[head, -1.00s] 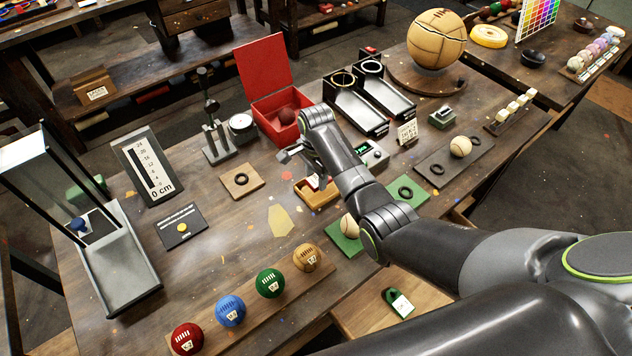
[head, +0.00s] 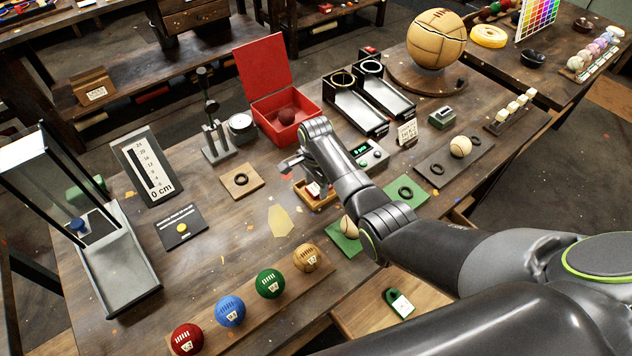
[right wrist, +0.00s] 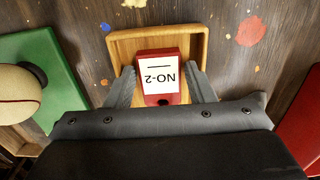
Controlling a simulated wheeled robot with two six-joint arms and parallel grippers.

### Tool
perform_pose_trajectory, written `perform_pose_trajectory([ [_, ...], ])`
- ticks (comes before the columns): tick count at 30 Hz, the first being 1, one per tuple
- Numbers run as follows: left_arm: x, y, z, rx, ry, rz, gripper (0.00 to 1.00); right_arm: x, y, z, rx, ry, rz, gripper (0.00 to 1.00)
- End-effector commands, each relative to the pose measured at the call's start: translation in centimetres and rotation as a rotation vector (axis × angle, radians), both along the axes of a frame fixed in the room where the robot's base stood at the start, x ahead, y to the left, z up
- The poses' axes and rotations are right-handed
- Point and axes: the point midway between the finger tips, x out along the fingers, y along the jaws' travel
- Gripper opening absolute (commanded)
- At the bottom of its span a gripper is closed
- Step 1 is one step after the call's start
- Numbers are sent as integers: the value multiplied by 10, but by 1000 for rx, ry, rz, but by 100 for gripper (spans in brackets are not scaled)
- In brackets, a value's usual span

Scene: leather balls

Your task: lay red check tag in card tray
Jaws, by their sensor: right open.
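The red check tag (right wrist: 158,98) has a white label reading NO-2. In the right wrist view it lies over the wooden card tray (right wrist: 198,38), inside the tray's outline and close to its near side. In the head view the tag (head: 315,189) shows small at the tray (head: 326,201), partly covered by my right arm. My right gripper (right wrist: 160,76) is open, with one finger on each side of the tag and a gap visible beside the label. The tray's near edge is hidden by the gripper. My left gripper is not in view.
A green mat (head: 342,240) with a baseball lies in front of the tray. A red open box (head: 266,88) stands behind it, and a small device with a green display (head: 369,155) stands to the right. A rack of coloured balls (head: 250,307) lies front left.

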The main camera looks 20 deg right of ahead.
Motion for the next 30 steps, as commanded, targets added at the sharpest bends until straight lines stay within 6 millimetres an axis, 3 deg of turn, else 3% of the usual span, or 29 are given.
perform_pose_trajectory([
  [8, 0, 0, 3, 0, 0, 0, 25, 1, 0, 26, 0, -4, 0, 49],
  [21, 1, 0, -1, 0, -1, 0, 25, 1, 0, 108, 0, -3, -1, 49],
  [30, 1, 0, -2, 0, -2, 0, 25, 0, 0, 123, 0, 0, 0, 49],
])
